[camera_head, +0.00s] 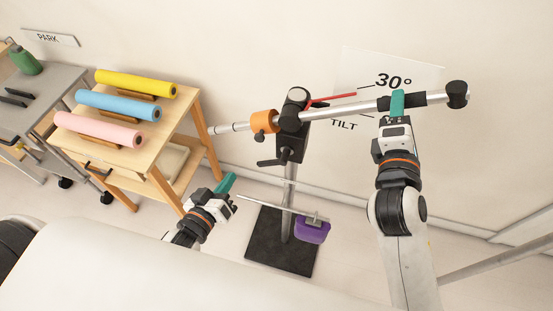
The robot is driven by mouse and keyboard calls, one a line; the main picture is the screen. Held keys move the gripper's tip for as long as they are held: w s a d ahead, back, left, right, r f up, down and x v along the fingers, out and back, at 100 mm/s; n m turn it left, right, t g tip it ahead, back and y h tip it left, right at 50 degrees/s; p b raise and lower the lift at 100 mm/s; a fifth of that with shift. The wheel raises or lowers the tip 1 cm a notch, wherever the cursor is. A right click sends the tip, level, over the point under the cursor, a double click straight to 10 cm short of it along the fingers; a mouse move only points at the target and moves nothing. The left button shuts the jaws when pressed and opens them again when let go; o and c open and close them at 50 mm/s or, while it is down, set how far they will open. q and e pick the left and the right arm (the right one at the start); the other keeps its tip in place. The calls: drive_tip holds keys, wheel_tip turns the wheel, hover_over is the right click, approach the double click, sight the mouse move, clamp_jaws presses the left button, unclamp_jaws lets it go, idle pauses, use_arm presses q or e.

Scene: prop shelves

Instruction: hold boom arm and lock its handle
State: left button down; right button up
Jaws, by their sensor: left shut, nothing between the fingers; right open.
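The silver boom arm (345,110) lies across a black pivot head (295,110) on an upright stand. It slopes slightly up to a black cap at its right end. A black lever handle (268,162) sticks out to the left below the pivot head. My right gripper (397,103) is at the boom's right part, its teal fingers overlapping the tube and open; I cannot tell whether they touch it. My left gripper (227,183) is shut and empty, below and left of the handle, apart from it.
An orange collar (264,122) sits on the boom's left part. A red pointer (333,98) is near the "30° TILT" wall sign (410,75). A purple block (312,231) hangs by the stand's black base (265,247). A wooden table (172,124) with coloured rolls stands left.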

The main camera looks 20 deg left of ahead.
drive_tip(key=s, duration=0.6)
drive_tip(key=shift+s, duration=0.35)
idle(0.3)
